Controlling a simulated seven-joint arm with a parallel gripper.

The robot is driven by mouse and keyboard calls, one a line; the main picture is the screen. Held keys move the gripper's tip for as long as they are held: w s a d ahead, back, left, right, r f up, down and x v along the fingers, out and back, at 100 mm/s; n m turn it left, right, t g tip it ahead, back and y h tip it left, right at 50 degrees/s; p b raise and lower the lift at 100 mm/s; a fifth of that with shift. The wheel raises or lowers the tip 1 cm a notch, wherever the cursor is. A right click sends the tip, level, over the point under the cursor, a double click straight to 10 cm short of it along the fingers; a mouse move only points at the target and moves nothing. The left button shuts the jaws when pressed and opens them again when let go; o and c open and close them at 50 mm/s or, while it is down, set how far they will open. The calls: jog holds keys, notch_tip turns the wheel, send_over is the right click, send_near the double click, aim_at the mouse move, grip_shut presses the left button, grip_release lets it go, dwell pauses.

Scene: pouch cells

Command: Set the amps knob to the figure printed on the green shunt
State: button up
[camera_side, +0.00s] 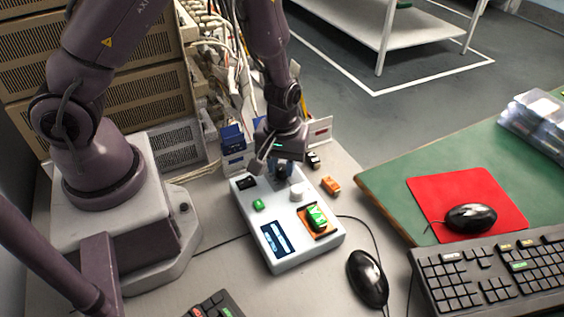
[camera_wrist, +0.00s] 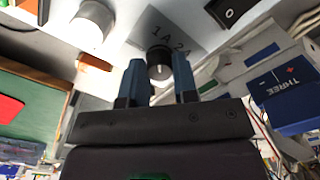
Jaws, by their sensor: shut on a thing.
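The amps knob (camera_wrist: 159,54) is a small black knob with a light mark, beside printed "1A" and "2A" in the wrist view. My gripper (camera_wrist: 160,68) has its two blue fingers on either side of this knob and is shut on it. In the side view my gripper (camera_side: 283,167) is at the back of the white device (camera_side: 262,215) and hides the knob. A green block, seemingly the green shunt (camera_side: 316,216), sits in an orange holder (camera_side: 305,227) on the device. Its printed figure is too small to read. I cannot tell which figure the knob's mark points to.
A white knob (camera_side: 297,191), black rocker switch (camera_side: 247,183), green button (camera_side: 258,204) and display (camera_side: 274,240) are on the device. An orange block (camera_side: 331,185) and a black block (camera_side: 313,160) lie beside it. A blue-topped box (camera_side: 232,138) stands behind. A black mouse (camera_side: 367,278) is at front right.

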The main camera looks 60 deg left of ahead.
aim_at(282, 167)
jog(key=shift+m, duration=0.9)
jog(key=shift+d, duration=0.1)
jog(key=o, duration=0.9)
jog(key=shift+r, duration=0.1)
notch_tip(282, 167, up, 13)
jog(key=shift+f, duration=0.1)
